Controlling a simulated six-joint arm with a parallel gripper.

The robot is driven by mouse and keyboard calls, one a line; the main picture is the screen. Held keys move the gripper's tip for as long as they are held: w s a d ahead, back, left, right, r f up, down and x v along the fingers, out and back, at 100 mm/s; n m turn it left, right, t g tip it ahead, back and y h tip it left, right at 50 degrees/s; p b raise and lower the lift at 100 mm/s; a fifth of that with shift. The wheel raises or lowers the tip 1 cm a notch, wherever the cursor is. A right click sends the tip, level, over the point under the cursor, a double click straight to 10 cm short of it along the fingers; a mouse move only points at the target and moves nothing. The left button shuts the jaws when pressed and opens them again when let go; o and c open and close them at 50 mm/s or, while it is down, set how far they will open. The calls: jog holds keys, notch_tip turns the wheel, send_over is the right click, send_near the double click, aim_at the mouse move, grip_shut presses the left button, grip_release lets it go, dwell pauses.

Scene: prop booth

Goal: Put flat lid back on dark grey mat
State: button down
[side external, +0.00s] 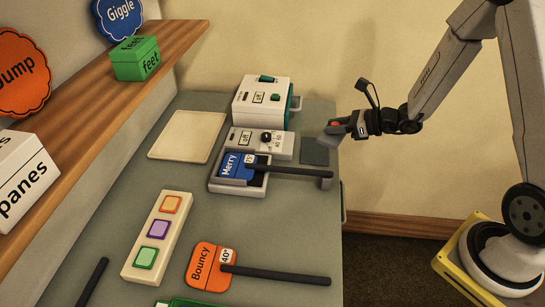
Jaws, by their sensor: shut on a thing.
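My gripper (332,133) is at the back right of the grey-green table, low over the dark grey mat (315,153). It is shut on a thin grey piece at its fingertips, which looks like the flat lid (327,139). The lid is small and partly hidden by the fingers, so its outline is unclear. The mat is a flat dark square near the table's right edge, right of the white switch boxes. I cannot tell whether the lid touches the mat.
A white switch box (262,103) and a lower dial box (252,140) stand left of the mat. A tray (214,185) holds the blue "Merry" piece, with a dark bar reaching right. A cream square (187,135) lies at the back left. An orange "Bouncy" tag (205,268) lies in front.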

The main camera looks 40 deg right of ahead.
send_over(315, 150)
jog(key=f, duration=0.5)
jog(key=shift+s+f, duration=0.3)
jog(key=shift+f, duration=0.1)
jog(key=shift+w+f, duration=0.25)
jog(key=shift+f, duration=1.6)
jog(key=shift+f, duration=0.15)
jog(key=shift+c, duration=2.1)
grip_release()
